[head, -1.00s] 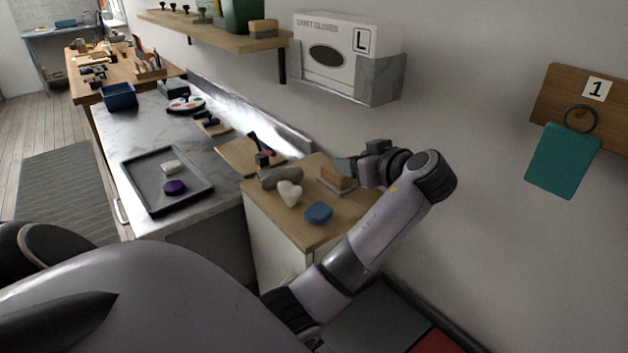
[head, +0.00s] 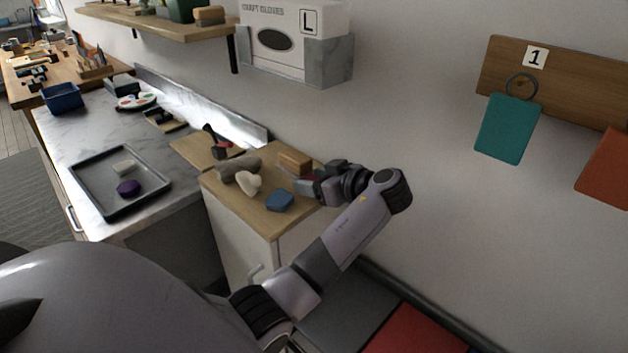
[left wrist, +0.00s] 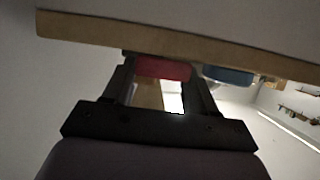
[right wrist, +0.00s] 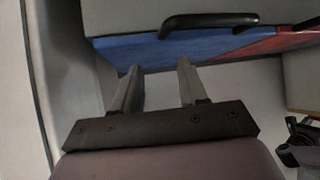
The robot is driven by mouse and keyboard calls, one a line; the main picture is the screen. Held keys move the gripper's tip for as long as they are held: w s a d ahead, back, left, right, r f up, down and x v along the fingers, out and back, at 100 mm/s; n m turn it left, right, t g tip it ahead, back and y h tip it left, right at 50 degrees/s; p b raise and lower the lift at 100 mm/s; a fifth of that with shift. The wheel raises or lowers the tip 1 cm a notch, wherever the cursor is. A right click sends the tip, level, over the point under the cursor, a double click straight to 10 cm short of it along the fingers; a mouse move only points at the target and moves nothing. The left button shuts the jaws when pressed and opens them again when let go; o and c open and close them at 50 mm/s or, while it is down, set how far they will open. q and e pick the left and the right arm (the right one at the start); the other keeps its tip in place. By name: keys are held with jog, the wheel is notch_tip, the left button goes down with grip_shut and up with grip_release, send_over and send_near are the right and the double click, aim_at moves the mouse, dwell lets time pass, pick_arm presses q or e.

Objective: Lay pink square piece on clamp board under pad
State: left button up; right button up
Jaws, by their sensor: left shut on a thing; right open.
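My left gripper (head: 308,186) is at the right edge of the small wood-topped cabinet. It is shut on a reddish-pink piece (left wrist: 163,68), which shows between the fingers in the left wrist view; the fingers hide part of its outline. A wooden board (head: 193,148) with a black lever and a red part (head: 224,153), apparently the clamp board and its pad, lies on the counter behind the cabinet, well left of the gripper. Whether the pad is raised is too small to tell. My right gripper (right wrist: 158,68) is open and empty in the right wrist view.
On the cabinet top (head: 243,207) are a wooden block (head: 295,161), a blue piece (head: 279,201), a cream heart (head: 248,182) and a grey roll (head: 240,167). A grey tray (head: 91,197) holds a purple and a white piece. A shelf (head: 150,22) overhangs the counter.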

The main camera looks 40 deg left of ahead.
pick_arm(q)
jog(key=shift+f, duration=0.2)
jog(key=o, duration=1.4)
jog(key=shift+r, duration=0.1)
